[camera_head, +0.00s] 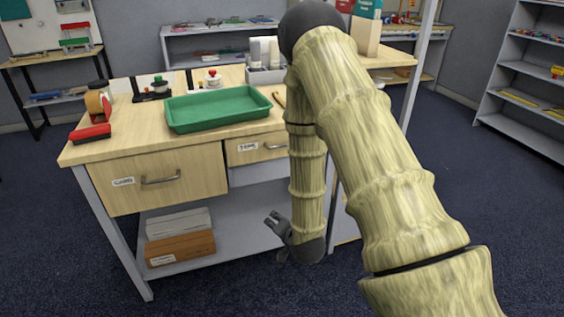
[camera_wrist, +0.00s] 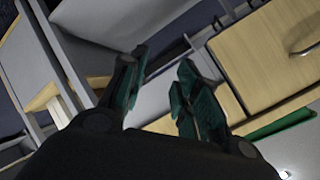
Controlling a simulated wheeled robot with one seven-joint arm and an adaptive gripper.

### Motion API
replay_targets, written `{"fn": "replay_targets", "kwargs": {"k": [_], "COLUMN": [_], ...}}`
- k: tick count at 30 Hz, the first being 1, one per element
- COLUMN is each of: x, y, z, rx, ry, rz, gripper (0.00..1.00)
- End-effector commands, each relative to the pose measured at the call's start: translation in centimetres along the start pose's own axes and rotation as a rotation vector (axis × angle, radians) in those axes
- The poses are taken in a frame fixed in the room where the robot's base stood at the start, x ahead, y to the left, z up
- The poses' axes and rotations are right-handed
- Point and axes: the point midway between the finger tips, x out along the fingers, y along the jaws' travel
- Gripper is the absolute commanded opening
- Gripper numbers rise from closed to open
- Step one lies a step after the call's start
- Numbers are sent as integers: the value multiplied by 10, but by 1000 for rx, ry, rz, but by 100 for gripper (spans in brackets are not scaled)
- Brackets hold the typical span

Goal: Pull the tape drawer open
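The tape drawer (camera_head: 246,157) is a shallow pale-wood front under the table top, with a white label reading TAPE and a grey handle (camera_head: 274,146). It looks shut. My arm hides its right end. My gripper (camera_head: 272,222) hangs low in front of the table, below the tape drawer and apart from it. In the wrist view my gripper (camera_wrist: 163,62) has its two dark green fingers spread, with nothing between them. That view is strongly turned, and a narrow wood front, probably the tape drawer (camera_wrist: 232,106), is partly hidden behind one finger.
A deeper labelled drawer (camera_head: 200,171) with a handle is to the left and looks shut. Boxes (camera_head: 180,247) lie on the lower shelf (camera_head: 235,225). Open floor lies left.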

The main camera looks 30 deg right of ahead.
Motion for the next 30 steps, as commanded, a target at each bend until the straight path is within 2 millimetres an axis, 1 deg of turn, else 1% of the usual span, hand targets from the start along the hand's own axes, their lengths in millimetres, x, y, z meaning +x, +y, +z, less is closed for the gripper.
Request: {"fn": "replay_targets", "kwargs": {"k": [1,5,6,9,13,15,18,22,26,30], "x": [16,31,33,34,29,26,23,24,33,50], "y": [-2,-25,-32,-46,-59,-64,-69,-73,-79,-89], "z": [-14,-64,-79,-112,-146,-158,-170,-176,-182,-191], "rx": [68,247,300,418,534,575,612,628,626,625], "ry": [53,163,191,246,287,300,309,311,311,311], "rz": [-59,-219,-269,-391,-520,-570,-615,-634,-636,-634], "gripper": [31,31,31,31,31,31,31,31,31,31]}}
